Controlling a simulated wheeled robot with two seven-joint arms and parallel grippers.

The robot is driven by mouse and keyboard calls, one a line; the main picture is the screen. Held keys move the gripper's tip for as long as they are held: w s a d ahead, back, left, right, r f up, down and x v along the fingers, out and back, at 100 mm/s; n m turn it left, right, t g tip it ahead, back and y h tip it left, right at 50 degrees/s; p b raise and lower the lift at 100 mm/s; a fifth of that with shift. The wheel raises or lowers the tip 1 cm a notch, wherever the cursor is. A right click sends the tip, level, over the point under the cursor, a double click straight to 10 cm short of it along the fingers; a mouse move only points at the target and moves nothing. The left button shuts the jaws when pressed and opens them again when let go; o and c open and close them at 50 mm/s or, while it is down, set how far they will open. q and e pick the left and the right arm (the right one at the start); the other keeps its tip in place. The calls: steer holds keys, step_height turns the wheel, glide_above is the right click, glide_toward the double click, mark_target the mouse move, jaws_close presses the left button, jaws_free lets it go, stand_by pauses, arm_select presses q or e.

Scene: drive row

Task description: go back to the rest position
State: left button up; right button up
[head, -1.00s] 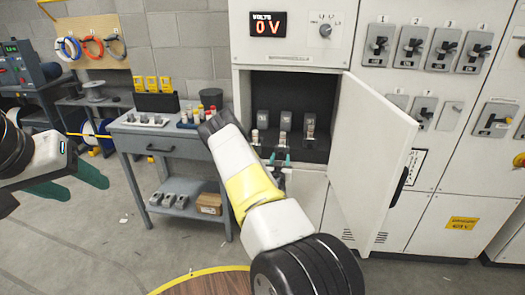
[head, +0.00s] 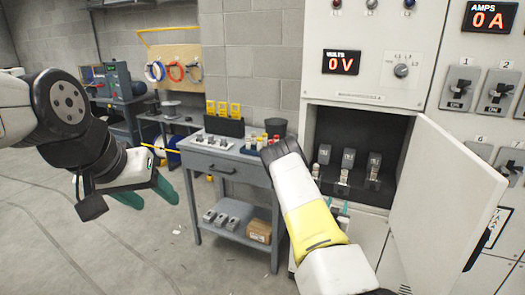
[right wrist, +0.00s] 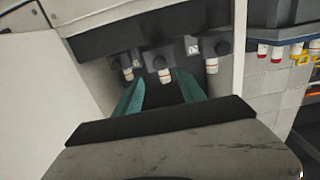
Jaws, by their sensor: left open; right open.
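My left gripper (head: 153,190) is open and empty, held over the floor on the left of the head view. My right gripper (head: 338,208) is in front of the open cabinet compartment, partly hidden behind my right forearm. In the right wrist view its two teal fingers (right wrist: 161,82) are apart with nothing held between them. Beyond the fingertips, three grey holders, each with a pale fuse, sit in the compartment (head: 395,130). The middle fuse (right wrist: 164,76) shows between the fingers, apart from them.
The cabinet door (head: 445,205) stands open right of my right arm. A grey workbench (head: 225,170) with fuses and yellow meters stands left of the cabinet. The display (head: 341,62) reads 0 V. Floor (head: 120,255) at the lower left is clear.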

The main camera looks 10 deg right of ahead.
steer(key=w+a+r+m+g+y, duration=0.2)
steer(key=a+r+m+g+y, duration=0.3)
steer(key=r, duration=0.6)
steer(key=s+a+r+n+y, duration=0.45)
steer(key=s+a+r, duration=0.35)
steer(key=a+r, duration=0.55)
steer(key=s+a+r+n+g, duration=0.1)
steer(key=s+a+r+n, duration=0.1)
steer(key=s, duration=0.7)
steer(key=s+a+r+n+g+y, duration=0.1)
steer(key=s+a+r+n, duration=0.2)
steer(key=s, duration=0.7)
steer(key=s+a+r+n+g+y, duration=0.1)
steer(key=s+a+r+n, duration=0.1)
steer(key=s, duration=0.7)
step_height(320, 180, up, 2)
steer(key=shift+s+a+r+n+g, duration=0.15)
steer(key=shift+a+n+g, duration=0.25)
steer(key=shift+a, duration=0.3)
steer(key=shift+d, duration=0.15)
